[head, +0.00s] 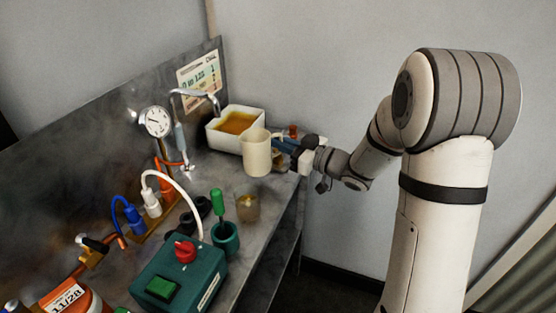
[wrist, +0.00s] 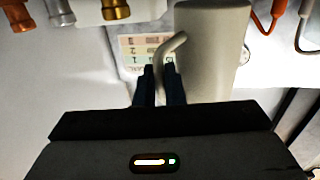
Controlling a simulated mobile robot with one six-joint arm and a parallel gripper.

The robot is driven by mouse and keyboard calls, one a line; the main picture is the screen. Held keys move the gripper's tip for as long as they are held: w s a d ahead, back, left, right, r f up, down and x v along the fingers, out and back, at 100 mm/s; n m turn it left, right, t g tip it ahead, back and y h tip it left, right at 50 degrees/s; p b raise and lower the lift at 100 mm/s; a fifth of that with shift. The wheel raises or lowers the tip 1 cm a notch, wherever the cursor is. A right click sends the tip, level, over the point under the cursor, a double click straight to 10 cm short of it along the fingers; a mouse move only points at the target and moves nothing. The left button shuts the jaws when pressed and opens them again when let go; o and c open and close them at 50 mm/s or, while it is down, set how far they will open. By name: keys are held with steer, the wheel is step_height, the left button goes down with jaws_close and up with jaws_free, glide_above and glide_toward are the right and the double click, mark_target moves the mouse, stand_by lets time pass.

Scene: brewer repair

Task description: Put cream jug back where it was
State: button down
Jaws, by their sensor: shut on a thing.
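The cream jug (head: 257,155) is at the far end of the bench, in front of the white basin in the head view. My gripper (head: 279,146) reaches it from the right and is shut on its handle. In the wrist view the jug (wrist: 218,50) fills the upper middle, and its curved handle (wrist: 172,46) runs between the dark fingertips of my gripper (wrist: 159,80). The jug looks upright in the head view. I cannot tell whether its base touches the bench.
A white basin (head: 214,138) of amber liquid stands behind the jug. A glass (head: 247,208), a green cup (head: 226,238) and a teal switch box (head: 180,275) stand nearer. A gauge (head: 157,122) and hoses line the left. Some bare bench (head: 215,175) shows left of the jug.

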steer(key=shift+f, duration=1.95)
steer(key=shift+f+b, duration=0.1)
steer(key=shift+b, duration=0.2)
steer(key=shift+f, duration=0.2)
steer(key=c, duration=1.5)
jaws_free()
steer(key=shift+r, duration=0.1)
steer(key=shift+c, duration=0.2)
